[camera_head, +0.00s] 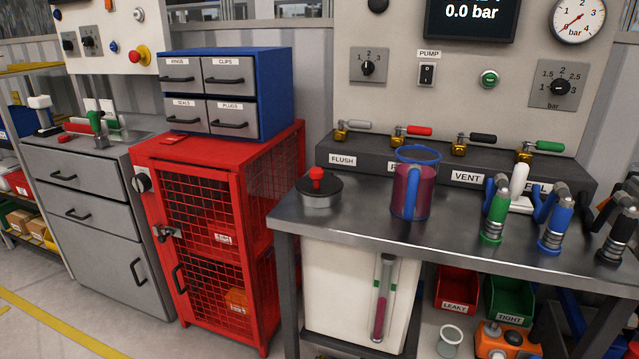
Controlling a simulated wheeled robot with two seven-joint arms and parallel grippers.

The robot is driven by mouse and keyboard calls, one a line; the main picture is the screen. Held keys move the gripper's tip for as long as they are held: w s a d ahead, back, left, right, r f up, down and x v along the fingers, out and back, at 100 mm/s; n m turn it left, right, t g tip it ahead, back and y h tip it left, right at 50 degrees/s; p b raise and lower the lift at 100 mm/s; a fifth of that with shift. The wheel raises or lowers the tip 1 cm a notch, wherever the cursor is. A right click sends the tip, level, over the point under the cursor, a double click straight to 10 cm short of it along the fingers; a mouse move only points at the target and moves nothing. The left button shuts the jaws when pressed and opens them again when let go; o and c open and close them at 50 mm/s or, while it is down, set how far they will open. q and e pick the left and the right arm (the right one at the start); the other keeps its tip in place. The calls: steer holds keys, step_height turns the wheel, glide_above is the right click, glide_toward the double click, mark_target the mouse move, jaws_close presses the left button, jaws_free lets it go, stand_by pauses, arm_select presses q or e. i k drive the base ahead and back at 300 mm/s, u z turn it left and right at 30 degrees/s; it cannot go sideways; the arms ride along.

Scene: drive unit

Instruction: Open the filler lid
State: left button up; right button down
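The filler lid (319,192) appears to be the round dark cap with a red knob (317,176) at the left end of the steel bench top (350,229). It sits flat and looks closed. Below it, under the bench, stands a white tank (341,287) with a sight tube partly filled with dark red liquid. Neither of my grippers nor my arms shows in the head view.
A jug (410,192) with red liquid and a blue handle stands right of the lid. Green (494,215), blue (556,228) and black (615,235) couplings stand at the right. A valve block (365,163) lines the back. The bench front between lid and jug is clear.

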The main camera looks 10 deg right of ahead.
mark_target(320, 182)
steer(key=k, duration=0.55)
steer(key=u, duration=0.05)
steer(key=i, duration=1.1)
steer(key=u, duration=0.7)
